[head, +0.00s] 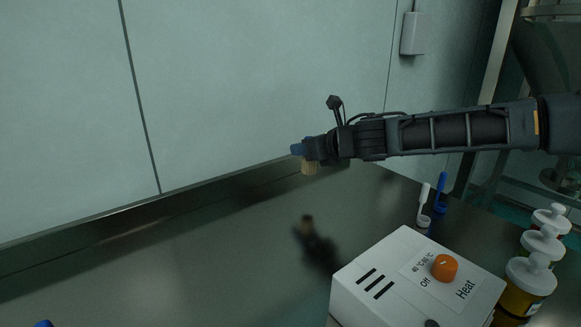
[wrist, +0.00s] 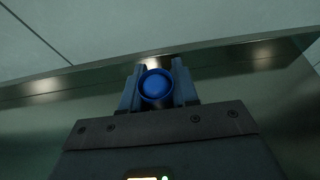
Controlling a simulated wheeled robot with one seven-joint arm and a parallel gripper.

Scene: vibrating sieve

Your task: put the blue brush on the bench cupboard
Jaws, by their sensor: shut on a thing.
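My gripper (head: 314,149) is shut on the blue brush. In the head view the blue end of the brush (head: 297,149) sticks out at the gripper's tip, and its pale tan bristles (head: 309,168) hang below. In the wrist view the round blue end of the brush (wrist: 156,85) sits between the two fingers (wrist: 157,90). The brush is held above a dark, shiny metal bench top (head: 190,255), apart from it, with its reflection below. I cannot tell whether this bench is the bench cupboard.
A white heater box (head: 375,268) with an orange knob stands at the front right. White-capped bottles (head: 521,285) and upright white and blue brush-like tools (head: 440,195) stand to the right. A pale wall (head: 230,90) rises behind. The bench's left and middle are mostly clear.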

